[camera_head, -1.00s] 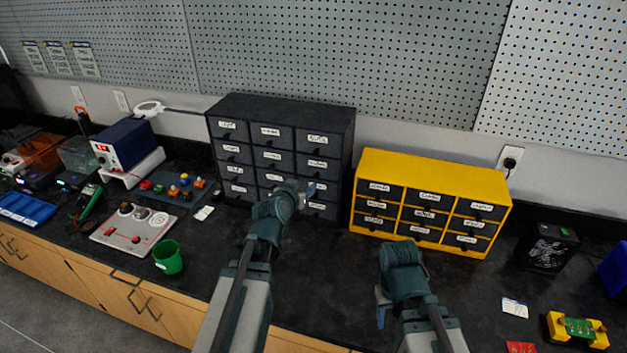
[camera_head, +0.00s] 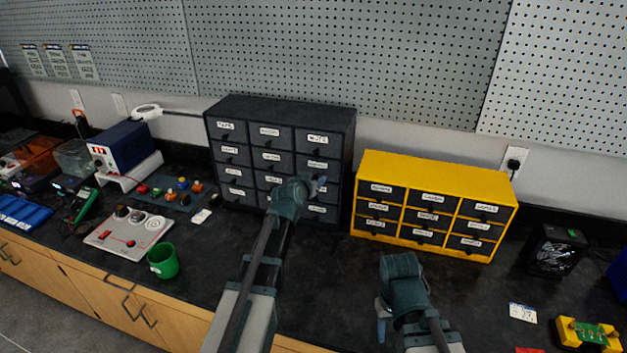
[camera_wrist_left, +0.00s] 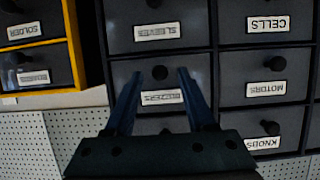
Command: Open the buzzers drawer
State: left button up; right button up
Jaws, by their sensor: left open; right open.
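The dark drawer cabinet (camera_head: 281,107) stands against the wall, its labelled drawers all shut. In the left wrist view the scene is upside down, and the buzzers drawer (camera_wrist_left: 134,76) is shut, with a dark round knob (camera_wrist_left: 160,73) and a white label. My left gripper (camera_head: 317,184) is in front of the cabinet's right column; its wrist view shows the open fingers (camera_wrist_left: 159,80) on either side of the knob and label. I cannot tell whether they touch the drawer. My right gripper (camera_head: 382,318) is open and empty, low over the worktop.
A yellow drawer cabinet (camera_head: 437,167) stands just right of the dark one. A green cup (camera_head: 163,261) and a white board (camera_head: 128,232) lie to the left. A black device (camera_head: 553,251) is at the right. The dark worktop before the cabinets is mostly clear.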

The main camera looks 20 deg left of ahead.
pick_arm(q)
grip_shut()
dwell(1.3)
